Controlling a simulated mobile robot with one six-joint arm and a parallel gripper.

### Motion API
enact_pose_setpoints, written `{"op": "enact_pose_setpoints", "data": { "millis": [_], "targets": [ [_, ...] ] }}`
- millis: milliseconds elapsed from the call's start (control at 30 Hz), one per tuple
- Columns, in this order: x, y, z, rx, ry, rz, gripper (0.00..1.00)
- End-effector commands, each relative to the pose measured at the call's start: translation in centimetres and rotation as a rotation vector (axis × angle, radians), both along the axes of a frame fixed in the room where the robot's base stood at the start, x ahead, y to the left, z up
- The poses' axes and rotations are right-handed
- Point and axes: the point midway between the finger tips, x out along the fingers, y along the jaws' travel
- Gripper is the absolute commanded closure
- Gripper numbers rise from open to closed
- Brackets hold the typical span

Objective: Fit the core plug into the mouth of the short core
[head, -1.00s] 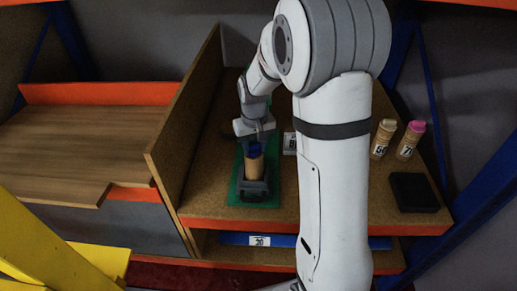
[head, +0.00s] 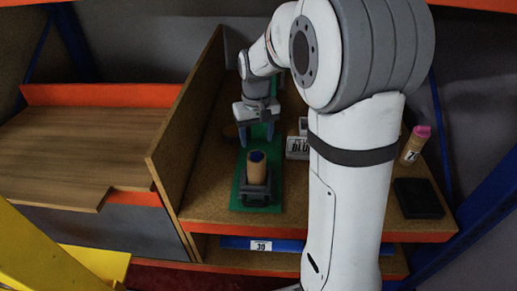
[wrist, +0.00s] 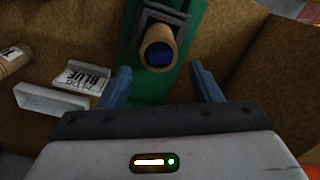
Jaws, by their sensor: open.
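A white card stand reading BLUE (head: 298,147) is right of the mat. A pink-topped tube (head: 414,146) and a black block (head: 418,198) are at the right. A tall board (head: 185,125) walls the left side. My arm hides part of the shelf.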

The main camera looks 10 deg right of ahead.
Motion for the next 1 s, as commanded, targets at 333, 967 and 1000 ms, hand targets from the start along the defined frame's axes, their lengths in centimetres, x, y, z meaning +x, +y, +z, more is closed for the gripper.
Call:
{"op": "enact_pose_setpoints", "data": {
  "millis": [333,967,1000],
  "targets": [
    [-0.9,-0.1,3.9,-0.001,-0.016,-0.004,0.42],
    [-19.9,-0.2,5.6,0.007,-0.252,-0.075,0.42],
    [-20.4,-0.5,5.4,0.007,-0.259,-0.076,0.42]
  ]
}}
